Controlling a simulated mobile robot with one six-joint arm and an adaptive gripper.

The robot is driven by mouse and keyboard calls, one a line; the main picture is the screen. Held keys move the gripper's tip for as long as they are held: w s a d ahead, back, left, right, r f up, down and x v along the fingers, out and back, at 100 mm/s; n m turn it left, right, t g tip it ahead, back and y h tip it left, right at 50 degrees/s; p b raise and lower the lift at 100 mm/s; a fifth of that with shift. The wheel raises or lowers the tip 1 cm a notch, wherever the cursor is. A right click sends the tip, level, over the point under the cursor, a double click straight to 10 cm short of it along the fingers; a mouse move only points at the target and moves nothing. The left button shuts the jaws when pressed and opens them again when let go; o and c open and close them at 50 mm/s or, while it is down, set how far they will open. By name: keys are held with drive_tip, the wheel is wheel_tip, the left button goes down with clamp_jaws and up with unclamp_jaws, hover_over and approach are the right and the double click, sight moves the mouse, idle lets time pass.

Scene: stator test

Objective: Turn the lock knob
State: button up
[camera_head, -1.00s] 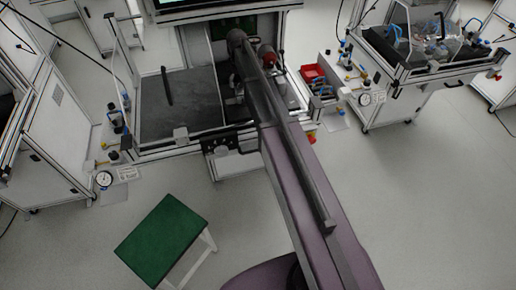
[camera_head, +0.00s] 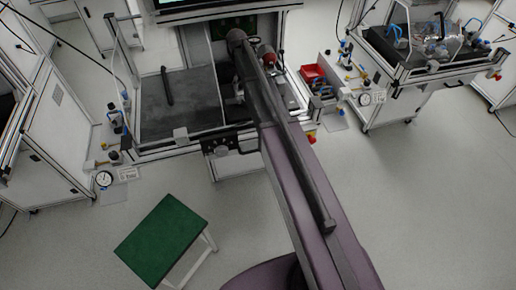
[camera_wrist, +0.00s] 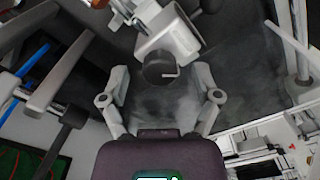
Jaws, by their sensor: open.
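A dark round knob (camera_wrist: 159,69) with a pale line across its face shows in the wrist view, at the end of a light grey block (camera_wrist: 176,32). I take it for the lock knob. My gripper (camera_wrist: 160,80) is open, with one grey finger on each side of the knob. I see a gap between the knob and each finger, but cannot judge the depth. In the head view my own arm hides the knob and most of my gripper, over the right part of the test bench (camera_head: 180,133).
Grey bars (camera_wrist: 58,72) and a blue rod (camera_wrist: 28,66) stand at the left of the wrist view. In the head view, a red bin (camera_head: 313,74) sits right of the bench and a green-topped stool (camera_head: 162,241) stands on the floor in front. Open floor lies right.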

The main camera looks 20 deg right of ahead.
sight(240, 83)
drive_tip(key=shift+n, duration=0.3)
drive_tip(key=shift+r+p, duration=0.35)
drive_tip(key=shift+r, duration=0.05)
wheel_tip(240, 83, up, 13)
drive_tip(key=p, duration=1.3)
drive_tip(key=s+f+m+b, duration=0.5)
drive_tip(key=s+f+b, duration=0.5)
drive_tip(key=s, duration=0.5)
drive_tip(key=s+f+m+b, duration=0.6)
drive_tip(key=s+f+b, duration=0.4)
drive_tip(key=s, duration=0.4)
drive_tip(key=shift+s+a, duration=0.2)
drive_tip(key=shift+s, duration=0.15)
